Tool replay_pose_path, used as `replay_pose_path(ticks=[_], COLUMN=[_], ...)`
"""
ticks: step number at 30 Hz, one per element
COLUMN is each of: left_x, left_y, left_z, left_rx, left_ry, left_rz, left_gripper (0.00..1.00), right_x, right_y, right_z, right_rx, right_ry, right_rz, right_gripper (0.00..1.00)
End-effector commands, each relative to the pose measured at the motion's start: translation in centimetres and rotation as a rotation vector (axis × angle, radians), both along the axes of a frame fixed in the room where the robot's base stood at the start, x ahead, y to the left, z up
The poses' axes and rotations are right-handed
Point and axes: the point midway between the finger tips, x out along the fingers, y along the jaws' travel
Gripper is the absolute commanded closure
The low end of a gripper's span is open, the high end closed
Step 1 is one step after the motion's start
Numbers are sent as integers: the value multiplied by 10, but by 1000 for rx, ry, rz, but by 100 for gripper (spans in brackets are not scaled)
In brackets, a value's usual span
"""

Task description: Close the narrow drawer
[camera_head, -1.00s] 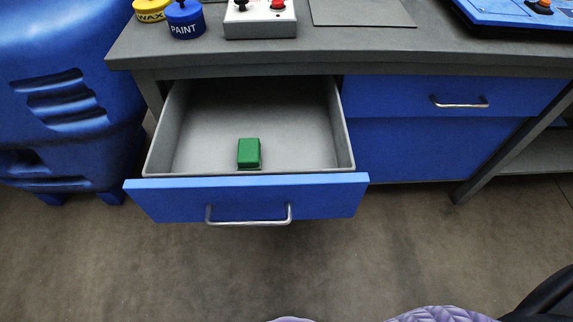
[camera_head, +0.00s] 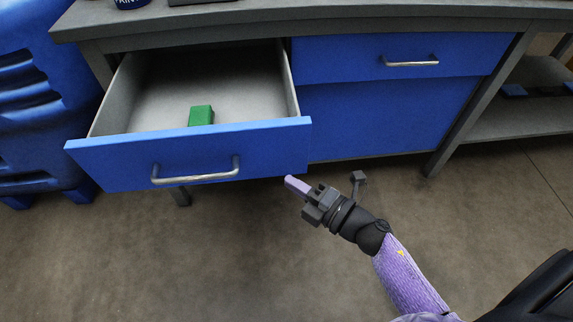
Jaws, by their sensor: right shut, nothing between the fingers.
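The narrow drawer (camera_head: 120,165) has a blue front and a grey inside, and it stands pulled out under the workbench at the left. Its silver bar handle (camera_head: 196,175) is on the front. A green block (camera_head: 201,115) lies inside it, with its lower part hidden by the drawer front. My right gripper (camera_head: 290,183) is shut and empty, with its fingertips just below and beside the right end of the drawer front. I see no clear contact with the drawer. My left gripper is not in view.
A second blue drawer (camera_head: 350,60) to the right is shut, above a blue panel (camera_head: 390,120). The grey benchtop (camera_head: 270,14) overhangs the drawers. A blue ribbed container (camera_head: 30,110) stands close at the left. The floor in front is clear.

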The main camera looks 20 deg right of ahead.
Motion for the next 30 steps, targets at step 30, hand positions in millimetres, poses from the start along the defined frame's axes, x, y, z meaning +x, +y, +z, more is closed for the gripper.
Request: replay_pose_path(ticks=[30], left_x=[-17], left_y=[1], left_z=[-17], left_rx=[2], left_ry=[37], left_rz=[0], left_gripper=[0], right_x=[62], right_y=[-6], right_z=[-1], right_rx=[1], right_ry=[2], right_rz=[-1], right_gripper=[100])
